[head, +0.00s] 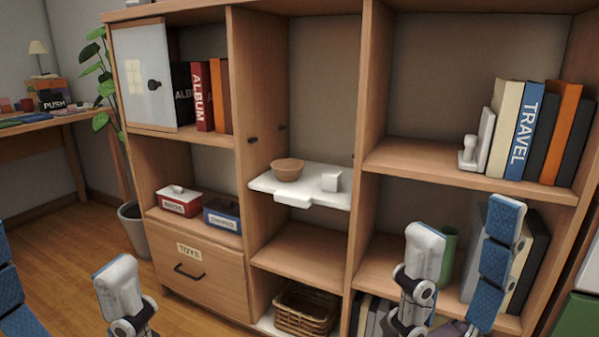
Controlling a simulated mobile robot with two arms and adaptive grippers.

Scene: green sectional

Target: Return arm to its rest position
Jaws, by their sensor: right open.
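My right arm rises at the lower right, in front of the shelf unit, with blue padded and white links. My right gripper (440,328) is low at the bottom edge, partly cut off and partly hidden by my own links. It is open, and I see nothing held in it. My left arm shows at the lower left as a white link and blue padded parts. Its gripper is outside the picture.
A wooden shelf unit (368,130) fills the view. A white shelf board (318,196) holds a brown bowl (287,169) and a small white block (331,181). A green cylinder (447,252) stands behind my right arm. A wicker basket (305,312) sits low. Floor (85,255) is clear at left.

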